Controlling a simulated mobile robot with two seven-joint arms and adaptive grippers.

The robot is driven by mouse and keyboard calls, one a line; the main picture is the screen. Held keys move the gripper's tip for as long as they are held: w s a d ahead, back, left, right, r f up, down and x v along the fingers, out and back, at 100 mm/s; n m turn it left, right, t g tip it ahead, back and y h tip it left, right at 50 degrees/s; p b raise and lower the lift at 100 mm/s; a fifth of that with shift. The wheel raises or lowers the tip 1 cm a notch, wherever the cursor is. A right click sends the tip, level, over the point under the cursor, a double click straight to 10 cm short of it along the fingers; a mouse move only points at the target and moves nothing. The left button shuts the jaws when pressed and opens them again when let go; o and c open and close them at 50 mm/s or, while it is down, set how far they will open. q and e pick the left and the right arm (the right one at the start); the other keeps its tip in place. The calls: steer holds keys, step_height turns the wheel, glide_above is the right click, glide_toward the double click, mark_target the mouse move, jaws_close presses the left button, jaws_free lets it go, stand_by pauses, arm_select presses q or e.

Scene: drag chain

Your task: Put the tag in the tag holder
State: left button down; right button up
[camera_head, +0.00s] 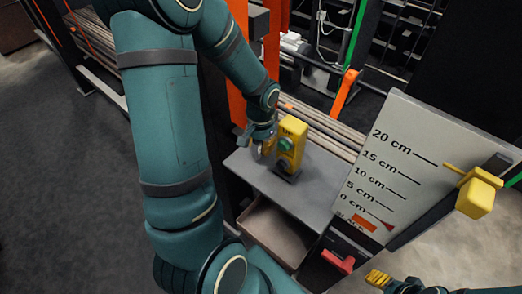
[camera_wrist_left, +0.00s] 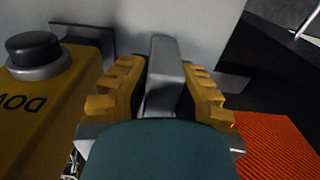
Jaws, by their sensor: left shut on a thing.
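My left gripper (camera_head: 266,143) is beside a yellow button box (camera_head: 290,147) on a grey shelf, its tips partly hidden by the wrist. In the left wrist view its yellow ridged fingers (camera_wrist_left: 162,90) are shut on a grey bar (camera_wrist_left: 163,65). I cannot tell whether this bar is the tag or part of a fixture. My right gripper (camera_head: 378,279) shows only in part at the bottom edge, and its opening cannot be made out. I cannot clearly pick out a tag or a tag holder in either view.
The button box has a black button (camera_wrist_left: 35,52) close to the left of the gripper. A scale panel (camera_head: 390,165) with a yellow pointer block (camera_head: 476,195) stands right of the grey shelf (camera_head: 300,196). A red handle (camera_head: 338,262) sits below the panel. An orange ridged surface (camera_wrist_left: 275,145) shows at lower right.

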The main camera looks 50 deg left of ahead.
arm_select(q)
steer(key=shift+f, duration=1.2)
steer(key=shift+f+b, duration=0.15)
steer(key=shift+b, duration=0.15)
steer(key=c, duration=1)
jaws_free()
steer(key=shift+o, duration=0.2)
